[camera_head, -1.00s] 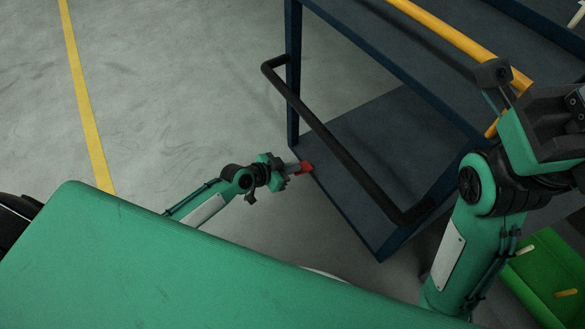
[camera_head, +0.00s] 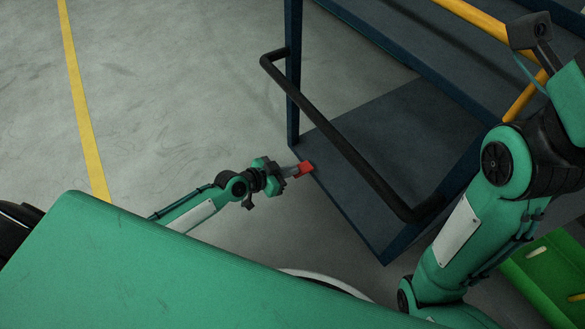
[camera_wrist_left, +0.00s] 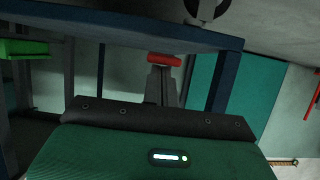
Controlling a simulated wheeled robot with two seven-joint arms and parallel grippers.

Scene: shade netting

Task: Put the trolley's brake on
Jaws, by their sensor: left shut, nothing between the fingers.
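The trolley (camera_head: 350,105) is dark blue, with a black push handle (camera_head: 335,140) and a low deck. A red brake pedal (camera_head: 304,168) shows at the deck's near left corner, low down. My left gripper (camera_head: 294,171) is shut and empty, with its fingertips right at the red pedal; I cannot tell whether they touch it. In the left wrist view the red pedal (camera_wrist_left: 164,59) lies just beyond the shut fingers (camera_wrist_left: 160,85), under the blue deck edge (camera_wrist_left: 150,32). My right arm comes in at the right, but its fingers are out of the picture.
A caster wheel (camera_wrist_left: 205,8) shows at the top of the left wrist view. A green crate (camera_head: 545,275) stands on the floor at the right. A yellow line (camera_head: 82,100) runs along the floor at the left, where the floor is clear. Yellow rails (camera_head: 480,20) cross at the upper right.

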